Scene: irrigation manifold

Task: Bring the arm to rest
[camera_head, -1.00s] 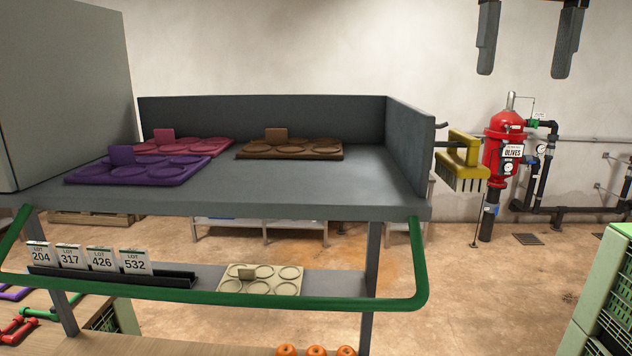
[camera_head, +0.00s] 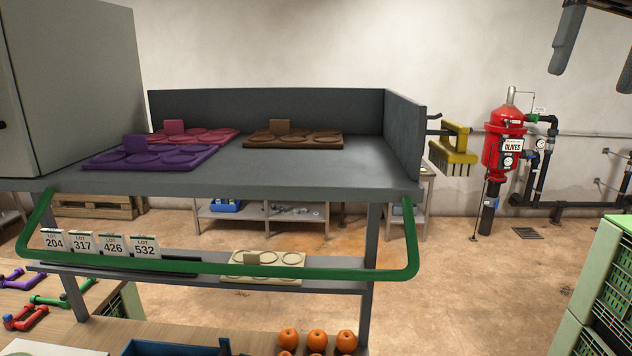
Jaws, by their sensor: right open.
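My right gripper (camera_head: 597,54) hangs at the top right corner of the head view, partly cut off by the frame edge. Its two grey fingers are wide apart, with nothing between them. It is in the air in front of the pale wall, right of the shelf and clear of it in the picture. My left gripper is not in view.
A grey shelf (camera_head: 330,178) with a green rail (camera_head: 411,240) carries purple (camera_head: 150,158), pink (camera_head: 205,136) and brown (camera_head: 300,140) trays. A cream tray (camera_head: 268,268) sits lower. Green crates (camera_head: 610,275) stand right; floor between is clear.

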